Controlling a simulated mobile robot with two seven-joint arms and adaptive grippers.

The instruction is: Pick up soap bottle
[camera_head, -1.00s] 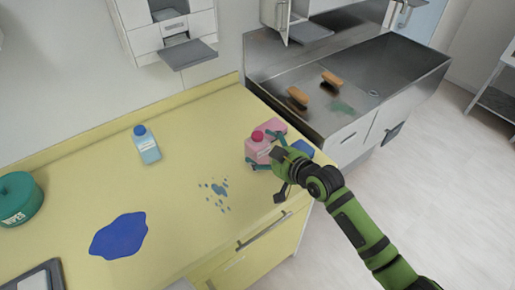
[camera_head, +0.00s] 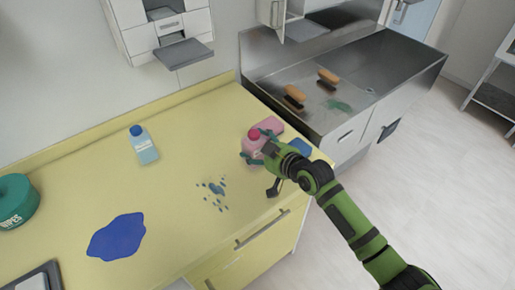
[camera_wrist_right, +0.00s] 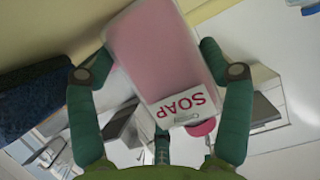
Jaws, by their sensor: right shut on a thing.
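The pink soap bottle (camera_head: 253,146) with a red cap is near the right end of the yellow counter. My right gripper (camera_head: 260,147) is around it, with its teal fingers shut on the sides. In the right wrist view the pink bottle (camera_wrist_right: 160,55) fills the space between the fingers, and its white SOAP label appears upside down. The gripper and wrist partly hide the bottle in the head view. I cannot tell whether its base touches the counter. My left gripper is not in view.
A pink block (camera_head: 270,125) is close behind the bottle, and a blue item (camera_head: 300,147) is to its right. A blue-capped bottle (camera_head: 144,146), a teal wipes tub (camera_head: 17,201) and blue spills (camera_head: 117,237) are farther left.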

